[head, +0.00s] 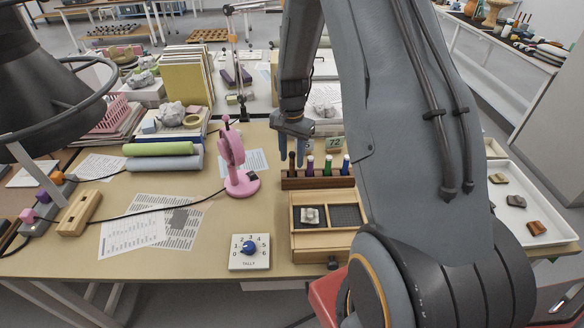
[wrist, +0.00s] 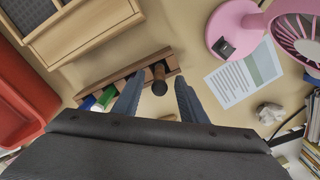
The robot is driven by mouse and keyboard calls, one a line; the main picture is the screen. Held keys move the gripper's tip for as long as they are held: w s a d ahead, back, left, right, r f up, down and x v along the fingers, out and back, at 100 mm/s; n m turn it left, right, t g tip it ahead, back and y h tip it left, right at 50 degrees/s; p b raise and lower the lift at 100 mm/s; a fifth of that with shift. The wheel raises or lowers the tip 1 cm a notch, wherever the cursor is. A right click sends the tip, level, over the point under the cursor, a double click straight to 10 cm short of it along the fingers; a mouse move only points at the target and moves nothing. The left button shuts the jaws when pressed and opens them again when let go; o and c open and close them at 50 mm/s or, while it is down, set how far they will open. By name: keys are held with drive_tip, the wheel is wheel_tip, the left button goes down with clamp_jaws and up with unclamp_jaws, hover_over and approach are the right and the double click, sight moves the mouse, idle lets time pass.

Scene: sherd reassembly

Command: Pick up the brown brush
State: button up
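The brown brush (head: 291,163) stands upright at the left end of a dark wooden rack (head: 318,182). In the wrist view the brush (wrist: 159,80) is seen nearly end-on, and the rack (wrist: 118,84) runs off to the left. My gripper (wrist: 158,88) is open and points down, with one finger on each side of the brush. Gaps show between the brush and both fingers. In the head view my gripper (head: 292,152) is over the left end of the rack. How far the fingertips reach down the brush is hard to tell.
Purple (head: 309,165), green (head: 327,165) and blue (head: 345,165) brushes stand in the rack to the right. A pink fan (head: 238,183) is close on the left. A wooden compartment tray (head: 320,241) lies in front. A white tray (head: 548,222) with sherds is far right.

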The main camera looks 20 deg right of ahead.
drive_tip(key=shift+f, duration=1.1)
clamp_jaws()
drive_tip(key=shift+r, duration=0.1)
drive_tip(key=shift+r+b, duration=1.35)
drive_tip(key=shift+r, duration=3.55)
